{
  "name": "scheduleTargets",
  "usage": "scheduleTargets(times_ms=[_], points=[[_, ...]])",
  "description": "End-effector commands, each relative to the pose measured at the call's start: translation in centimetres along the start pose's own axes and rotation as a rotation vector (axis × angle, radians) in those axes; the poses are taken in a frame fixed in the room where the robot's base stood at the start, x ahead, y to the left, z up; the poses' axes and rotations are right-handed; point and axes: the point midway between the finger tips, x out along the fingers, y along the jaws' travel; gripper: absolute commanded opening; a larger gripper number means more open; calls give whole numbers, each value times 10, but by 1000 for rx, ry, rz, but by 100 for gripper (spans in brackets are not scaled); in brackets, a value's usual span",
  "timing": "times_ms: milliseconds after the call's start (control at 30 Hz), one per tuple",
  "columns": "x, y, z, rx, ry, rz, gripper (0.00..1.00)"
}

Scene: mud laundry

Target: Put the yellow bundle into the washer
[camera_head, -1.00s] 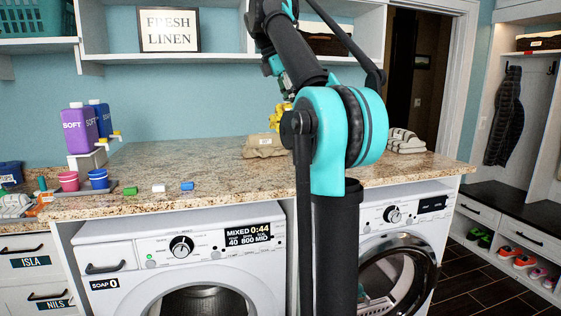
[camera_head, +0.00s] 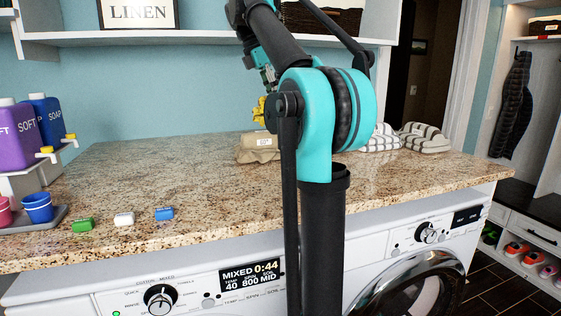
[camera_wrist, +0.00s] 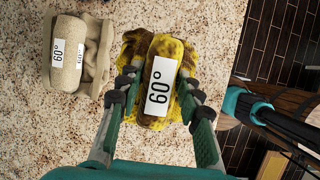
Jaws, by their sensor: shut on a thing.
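The yellow bundle (camera_wrist: 160,82) is a stained, rolled cloth with a white "60°" label. My gripper (camera_wrist: 158,79) is shut on it, one finger on each side, above the speckled counter. In the head view the bundle (camera_head: 259,111) shows as a small yellow patch, partly hidden by my arm. The white washer (camera_head: 205,297) is under the counter at the lower left. Its display reads "MIXED 0:44", 40 and 800 MID. Its door is below the picture.
A beige bundle (camera_wrist: 70,55) labelled "60°" lies beside the yellow one. A second white machine (camera_head: 425,238) with a round door stands at right. Green, white and blue blocks (camera_head: 123,219), soap jugs (camera_head: 42,122) and striped cloths (camera_head: 424,138) are on the counter (camera_head: 180,180).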

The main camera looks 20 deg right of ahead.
Motion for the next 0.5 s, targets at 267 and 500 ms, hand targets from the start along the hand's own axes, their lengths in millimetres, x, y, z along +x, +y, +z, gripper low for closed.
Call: scheduleTargets(times_ms=[267,500], points=[[61,-1,-25,0,0,0,6],[111,0,-46,0,0,0,6]])
